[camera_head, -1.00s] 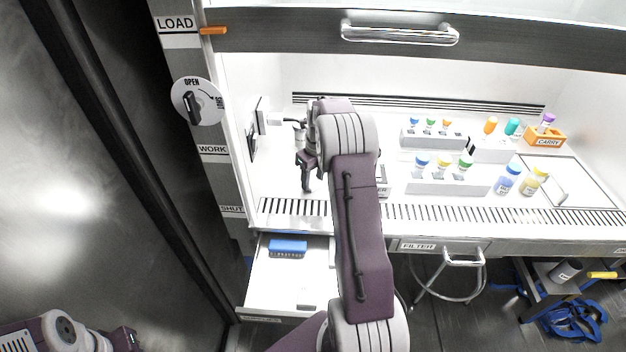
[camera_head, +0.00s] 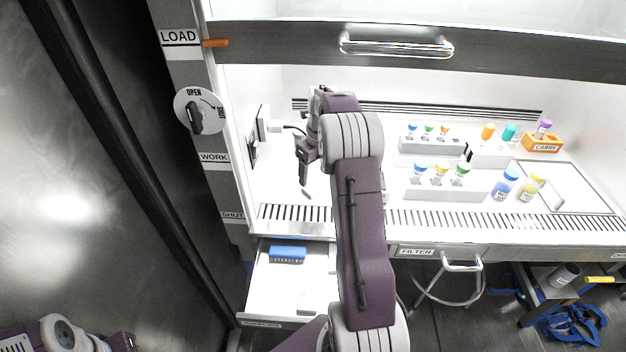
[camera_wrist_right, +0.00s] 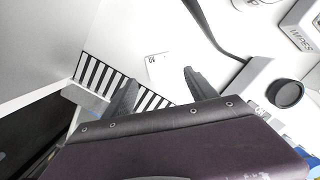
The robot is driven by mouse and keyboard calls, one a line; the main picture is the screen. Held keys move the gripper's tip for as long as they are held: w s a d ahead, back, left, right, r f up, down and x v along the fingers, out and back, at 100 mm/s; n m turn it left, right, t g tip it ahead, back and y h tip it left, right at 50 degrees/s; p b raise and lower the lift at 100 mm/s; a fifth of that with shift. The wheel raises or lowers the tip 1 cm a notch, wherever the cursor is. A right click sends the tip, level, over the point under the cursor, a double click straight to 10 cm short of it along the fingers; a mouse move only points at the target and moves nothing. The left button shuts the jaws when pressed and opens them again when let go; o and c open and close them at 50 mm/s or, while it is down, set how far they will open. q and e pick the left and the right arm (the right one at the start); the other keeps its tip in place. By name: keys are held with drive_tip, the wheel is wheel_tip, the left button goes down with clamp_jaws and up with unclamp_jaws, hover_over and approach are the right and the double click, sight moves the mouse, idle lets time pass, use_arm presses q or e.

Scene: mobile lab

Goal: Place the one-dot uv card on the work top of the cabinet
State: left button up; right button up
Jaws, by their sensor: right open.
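A small white card (camera_wrist_right: 157,66) with a small dark mark lies on the white work top (camera_wrist_right: 120,40), near the slotted grille, in the right wrist view. The mark is too small to read as one dot. My right gripper (camera_wrist_right: 160,82) is open, and the card shows beyond and between its fingertips, apart from them. In the head view the right gripper (camera_head: 306,168) is above the left part of the work top inside the cabinet. A small thin shape shows under it there, too small to identify. My left gripper is not in view; only part of that arm shows at lower left.
An open drawer (camera_head: 262,300) below holds a blue rack (camera_head: 287,254). Vial racks (camera_head: 425,190), loose bottles and an orange carry box (camera_head: 541,143) stand to the right. A wipes box (camera_wrist_right: 300,35) is near the gripper. The raised sash (camera_head: 500,52) hangs above.

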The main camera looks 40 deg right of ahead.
drive_tip(key=shift+s+r, duration=0.1)
drive_tip(key=shift+r, duration=0.7)
drive_tip(key=s+a+n, duration=0.1)
drive_tip(key=a+n, duration=0.2)
drive_tip(key=a+f+n, duration=0.1)
drive_tip(key=a+n, duration=0.1)
drive_tip(key=n, duration=0.1)
drive_tip(key=s+a+n, duration=0.1)
drive_tip(key=a+n, duration=0.2)
drive_tip(key=n, duration=0.1)
drive_tip(key=shift+s+a+f, duration=0.15)
drive_tip(key=shift+s+a, duration=0.15)
drive_tip(key=shift+a, duration=0.05)
drive_tip(key=a+n, duration=0.1)
drive_tip(key=s+a+n, duration=0.1)
drive_tip(key=a+n, duration=0.1)
drive_tip(key=s+a+n, duration=0.1)
drive_tip(key=n, duration=0.1)
drive_tip(key=shift+s+a+f, duration=0.15)
drive_tip(key=shift+s+f, duration=0.1)
drive_tip(key=shift+f, duration=0.1)
drive_tip(key=s+a+f+n, duration=0.2)
drive_tip(key=s+a+n, duration=0.3)
drive_tip(key=n, duration=0.5)
drive_tip(key=s+a+f+n, duration=0.2)
drive_tip(key=s+a+n, duration=0.3)
drive_tip(key=s+n, duration=0.4)
drive_tip(key=shift+s+n, duration=0.15)
drive_tip(key=shift+n, duration=0.25)
